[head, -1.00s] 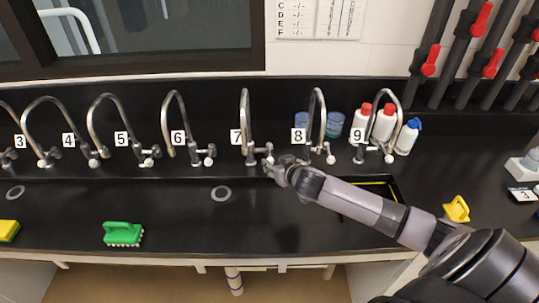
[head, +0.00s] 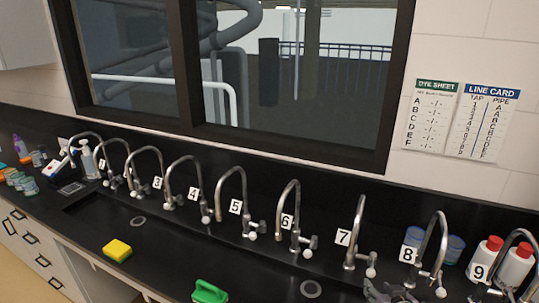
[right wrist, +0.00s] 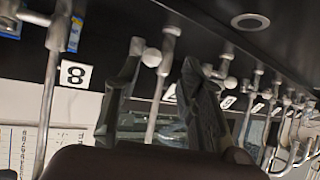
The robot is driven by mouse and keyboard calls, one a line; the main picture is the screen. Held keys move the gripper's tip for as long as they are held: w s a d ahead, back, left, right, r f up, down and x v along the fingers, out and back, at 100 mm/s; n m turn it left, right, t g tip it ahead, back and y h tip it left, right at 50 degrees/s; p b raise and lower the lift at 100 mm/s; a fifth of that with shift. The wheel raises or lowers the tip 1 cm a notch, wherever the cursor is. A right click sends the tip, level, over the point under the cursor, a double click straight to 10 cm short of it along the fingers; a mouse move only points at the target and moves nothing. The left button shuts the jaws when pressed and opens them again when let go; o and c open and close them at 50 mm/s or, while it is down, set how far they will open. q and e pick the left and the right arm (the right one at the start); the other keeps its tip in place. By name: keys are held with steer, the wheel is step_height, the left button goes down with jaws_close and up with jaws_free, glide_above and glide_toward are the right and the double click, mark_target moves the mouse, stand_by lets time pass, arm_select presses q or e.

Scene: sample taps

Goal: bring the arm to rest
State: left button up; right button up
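My right gripper (head: 388,291) shows at the bottom edge of the head view, in front of the counter between tap 7 (head: 357,230) and tap 8 (head: 441,245). Most of my right arm is cut off below the frame. In the right wrist view, which looks upside down, the two dark fingers of the gripper (right wrist: 165,85) stand apart. A tap's pipe and white knob show beyond the gap, and nothing is held. The number 8 card (right wrist: 75,74) is left of the fingers there. Whether a finger touches a tap cannot be told. My left gripper is out of view.
A row of numbered taps runs along the black counter. A yellow sponge (head: 117,250) and a green brush (head: 209,292) lie at the front. Red-capped bottles (head: 485,258) and blue-lidded jars (head: 413,238) stand at right. Bottles and jars crowd the far left end.

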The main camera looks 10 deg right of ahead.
steer(key=s+a+f+g, duration=0.1)
steer(key=s+a, duration=0.2)
steer(key=s+a+f+n+g, duration=0.1)
steer(key=s+a+f, duration=0.1)
steer(key=s+a, duration=0.1)
steer(key=s+a+f+g, duration=0.1)
steer(key=s+a, duration=0.2)
steer(key=s, duration=0.2)
steer(key=shift+s+a+f+y, duration=0.15)
steer(key=shift+s+f+y, duration=0.15)
steer(key=shift+y, duration=0.1)
steer(key=s+a+r+n+g+y, duration=0.1)
steer(key=s+a+g, duration=0.15)
steer(key=s, duration=0.65)
steer(key=s+a+n+g, duration=0.2)
steer(key=s+a, duration=0.2)
steer(key=s, duration=0.4)
step_height(320, 180, down, 30)
steer(key=s+g+b, duration=0.1)
steer(key=g+b, duration=0.1)
steer(key=b, duration=0.3)
steer(key=s+d+f+b, duration=0.1)
steer(key=s+f+b, duration=0.1)
steer(key=s+f, duration=0.6)
steer(key=s+d+f+b, duration=0.2)
steer(key=s+f, duration=0.7)
steer(key=f, duration=0.5)
steer(key=shift+s+d+f+g+b, duration=0.15)
steer(key=shift+d+f+g+b, duration=0.1)
steer(key=shift+g+b, duration=0.25)
